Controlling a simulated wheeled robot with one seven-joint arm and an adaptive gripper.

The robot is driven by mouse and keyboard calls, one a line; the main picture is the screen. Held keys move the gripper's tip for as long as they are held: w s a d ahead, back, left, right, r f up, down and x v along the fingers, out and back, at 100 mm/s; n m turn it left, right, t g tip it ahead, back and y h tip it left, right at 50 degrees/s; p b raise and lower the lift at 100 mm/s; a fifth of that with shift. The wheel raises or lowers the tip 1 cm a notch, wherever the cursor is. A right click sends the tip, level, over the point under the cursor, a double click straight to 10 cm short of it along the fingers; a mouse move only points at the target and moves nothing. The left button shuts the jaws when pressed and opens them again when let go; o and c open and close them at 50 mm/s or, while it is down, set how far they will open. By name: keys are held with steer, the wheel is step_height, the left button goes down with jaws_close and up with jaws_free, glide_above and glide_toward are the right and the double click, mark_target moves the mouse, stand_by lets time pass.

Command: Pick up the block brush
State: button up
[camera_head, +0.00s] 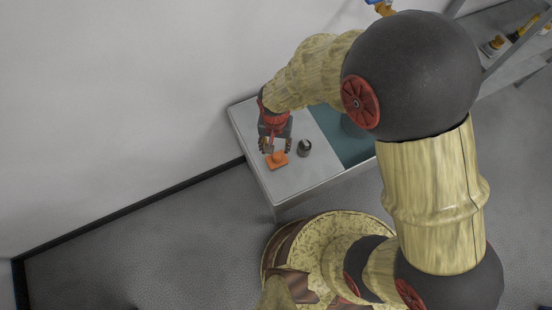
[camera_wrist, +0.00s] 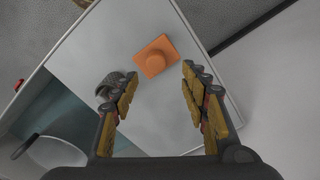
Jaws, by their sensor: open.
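In the wrist view the orange block (camera_wrist: 152,60) sits just beyond my fingertips, near the middle. My gripper (camera_head: 275,147) is open and empty, with its fingers pointing down towards the block. In the wrist view my gripper (camera_wrist: 159,73) has one finger on each side of the line to the block, with a gap. The block looks apart from both fingers.
A small grey cylindrical thing (camera_head: 304,148) stands to the right of the block; in the wrist view it (camera_wrist: 115,86) is close beside the left finger. A white wall (camera_head: 120,90) is behind. A shelf (camera_head: 510,65) stands right.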

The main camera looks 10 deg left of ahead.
mark_target(277, 155)
steer(key=f+b, duration=0.1)
steer(key=f, duration=0.1)
steer(key=f+b, duration=0.1)
steer(key=f, duration=0.1)
steer(key=f+b, duration=0.1)
steer(key=f, duration=0.1)
steer(key=shift+s+d+f, duration=0.2)
steer(key=shift+s+d, duration=0.1)
steer(key=shift+c, duration=0.9)
jaws_close()
